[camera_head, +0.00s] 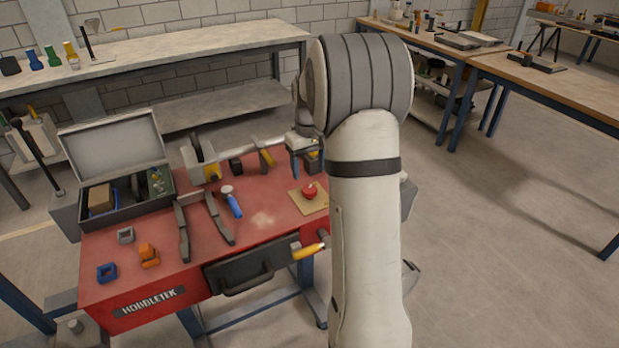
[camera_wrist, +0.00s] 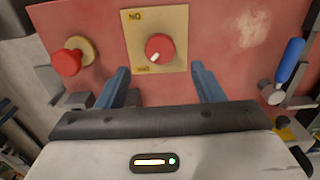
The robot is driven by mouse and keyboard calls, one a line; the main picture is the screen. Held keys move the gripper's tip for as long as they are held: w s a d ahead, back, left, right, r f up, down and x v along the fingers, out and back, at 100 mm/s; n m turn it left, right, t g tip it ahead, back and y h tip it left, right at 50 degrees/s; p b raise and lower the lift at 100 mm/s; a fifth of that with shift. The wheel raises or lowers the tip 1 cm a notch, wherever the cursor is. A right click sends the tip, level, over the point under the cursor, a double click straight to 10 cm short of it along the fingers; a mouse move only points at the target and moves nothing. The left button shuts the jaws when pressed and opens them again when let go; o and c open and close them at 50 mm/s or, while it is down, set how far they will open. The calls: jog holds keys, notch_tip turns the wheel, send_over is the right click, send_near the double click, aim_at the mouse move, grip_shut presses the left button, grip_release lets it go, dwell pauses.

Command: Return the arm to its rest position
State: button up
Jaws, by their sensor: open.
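My gripper (camera_wrist: 160,72) is open in the wrist view, with its two blue fingers apart and nothing between them. A red knob (camera_wrist: 160,47) on a pale yellow plate (camera_wrist: 180,20) lies beyond the fingertips on the red panel. In the head view my arm rises on the right and bends over, with my gripper (camera_head: 297,165) low above the red bench (camera_head: 262,228). The same red knob (camera_head: 309,190) sits below and slightly right of it. My arm hides part of the bench's right side.
A red push button (camera_wrist: 68,62) stands beside the plate. A blue-handled tool (camera_head: 232,204) lies on the bench. An open grey case (camera_head: 112,148) stands at its left, with a blue clamp (camera_head: 107,272) and an orange block (camera_head: 148,254) in front. Open floor (camera_head: 500,235) lies to the right.

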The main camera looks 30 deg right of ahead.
jog(key=shift+r, duration=0.6)
